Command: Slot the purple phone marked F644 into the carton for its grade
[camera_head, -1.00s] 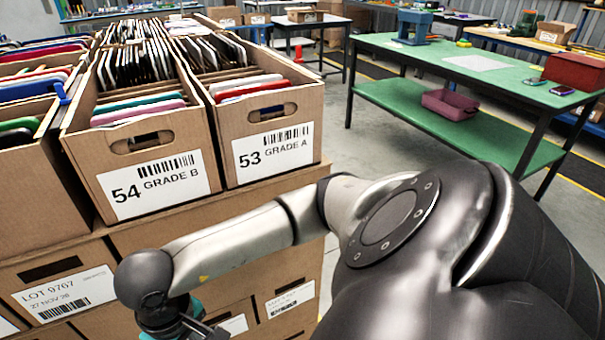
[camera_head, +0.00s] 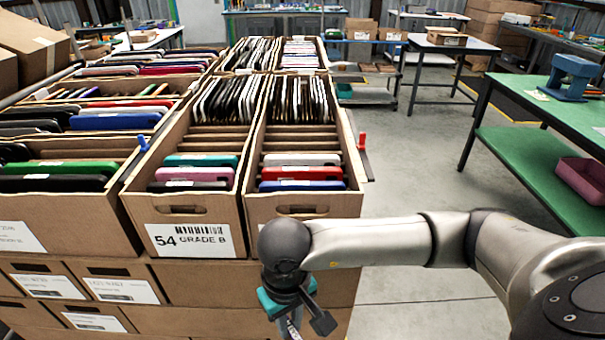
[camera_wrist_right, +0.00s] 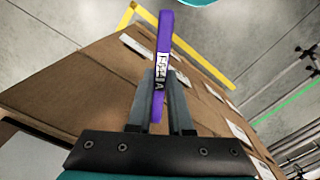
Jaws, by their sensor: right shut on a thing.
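The purple phone (camera_wrist_right: 164,40) stands on edge between the fingers of my right gripper (camera_wrist_right: 160,105), which is shut on it. A white label on its edge shows small text, perhaps ending in an A. In the head view my right gripper (camera_head: 292,322) hangs low in front of the carton stack; the phone is barely visible there. The Grade B carton (camera_head: 150,212), marked 54, holds teal, pink and black phones at the front, bare slots, then a packed row. The carton to its right (camera_head: 345,200) holds white, red and blue phones, with bare slots behind; my arm hides its label.
Left cartons (camera_head: 60,215) hold more phones. A blue clip (camera_head: 142,143) and a red clip (camera_head: 362,141) stick up at carton sides. A green table (camera_head: 540,110) stands at right, with open floor (camera_head: 420,170) between.

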